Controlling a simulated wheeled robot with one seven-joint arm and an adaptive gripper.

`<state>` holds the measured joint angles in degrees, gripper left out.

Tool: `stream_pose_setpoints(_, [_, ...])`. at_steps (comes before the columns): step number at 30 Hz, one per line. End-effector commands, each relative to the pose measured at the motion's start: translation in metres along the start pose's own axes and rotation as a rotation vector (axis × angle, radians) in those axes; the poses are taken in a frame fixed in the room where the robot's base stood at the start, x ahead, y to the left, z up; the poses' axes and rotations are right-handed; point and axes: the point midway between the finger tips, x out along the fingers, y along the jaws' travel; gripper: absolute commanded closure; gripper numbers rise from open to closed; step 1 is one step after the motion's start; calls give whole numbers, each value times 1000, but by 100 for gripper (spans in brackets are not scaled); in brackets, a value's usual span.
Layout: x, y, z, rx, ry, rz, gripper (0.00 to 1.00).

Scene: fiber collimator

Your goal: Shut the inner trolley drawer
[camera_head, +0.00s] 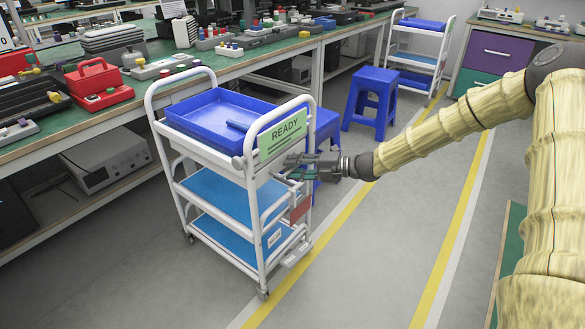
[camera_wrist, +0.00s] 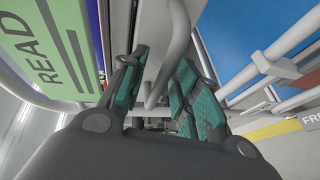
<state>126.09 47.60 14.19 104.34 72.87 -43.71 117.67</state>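The near white trolley (camera_head: 163,120) stands upright in the aisle with a green READY sign (camera_head: 283,131) on its end. A white drawer body (camera_head: 215,153) shows below the top blue tray; how far it stands out is hard to tell. My gripper (camera_head: 298,166) is at the sign end, just below the sign. In the wrist view, its two teal-padded fingers (camera_wrist: 160,95) are apart, with a pale grey bar handle (camera_wrist: 178,45) between them. I cannot tell whether either finger touches the bar. The sign and my gripper hide most of the drawer front.
A blue tray (camera_head: 190,118) lies on the trolley top. Blue stools (camera_head: 370,90) stand behind it. A long green workbench (camera_head: 50,134) runs along the left. A second trolley (camera_head: 392,38) stands at the back. Grey floor (camera_head: 375,240) to the right is clear.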

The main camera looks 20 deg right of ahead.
Motion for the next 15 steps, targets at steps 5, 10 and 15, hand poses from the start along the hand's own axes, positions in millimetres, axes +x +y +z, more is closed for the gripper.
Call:
stream_pose_setpoints(5, [-24, 1, 0, 0, -2, 2, 68])
stream_pose_setpoints(10, [-52, 0, 0, 0, -1, 1, 68])
stream_pose_setpoints(15, [-78, 1, 1, -2, 0, 2, 68])
